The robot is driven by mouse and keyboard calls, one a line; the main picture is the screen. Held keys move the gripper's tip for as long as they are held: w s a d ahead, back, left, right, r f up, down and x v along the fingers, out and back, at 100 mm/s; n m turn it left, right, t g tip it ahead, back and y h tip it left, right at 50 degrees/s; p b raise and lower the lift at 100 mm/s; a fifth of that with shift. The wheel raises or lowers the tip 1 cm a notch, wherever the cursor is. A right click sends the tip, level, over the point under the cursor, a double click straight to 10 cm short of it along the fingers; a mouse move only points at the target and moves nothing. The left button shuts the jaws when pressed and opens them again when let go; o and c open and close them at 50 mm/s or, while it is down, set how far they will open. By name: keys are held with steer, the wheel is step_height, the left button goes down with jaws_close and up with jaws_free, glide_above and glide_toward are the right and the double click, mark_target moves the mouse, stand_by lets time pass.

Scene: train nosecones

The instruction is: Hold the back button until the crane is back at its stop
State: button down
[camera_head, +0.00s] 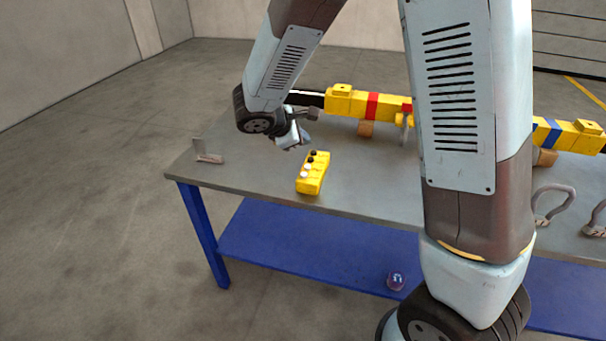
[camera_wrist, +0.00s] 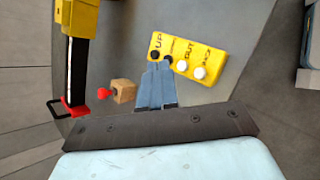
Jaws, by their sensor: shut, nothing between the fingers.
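A yellow control box (camera_head: 312,184) lies on the grey table. It also shows in the wrist view (camera_wrist: 216,50), with two black buttons, two white buttons and lettering that seems to read UP, OUT and BACK. The back button (camera_wrist: 199,73) is the white one at the right end, and it is uncovered. My gripper (camera_wrist: 158,68) is shut and empty, its tips by the black buttons at the box's other end. I cannot tell whether they touch. In the head view my gripper (camera_head: 300,144) is beyond the box's far end. I cannot make out the crane's stop.
A long yellow beam (camera_head: 346,104) with red and blue bands lies along the table (camera_head: 250,179) on wooden blocks. A small metal bracket (camera_head: 209,157) stands at the left corner. Grey hooks or shackles (camera_head: 556,203) lie at the right. The table is bare around the box.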

glide_above(302, 177)
steer(key=shift+f, duration=4.3)
steer(key=shift+f, duration=0.15)
steer(key=shift+f, duration=0.2)
steer(key=shift+f, duration=0.45)
stand_by(0.5)
steer(key=shift+r, duration=0.1)
stand_by(1.7)
steer(key=shift+r, duration=0.8)
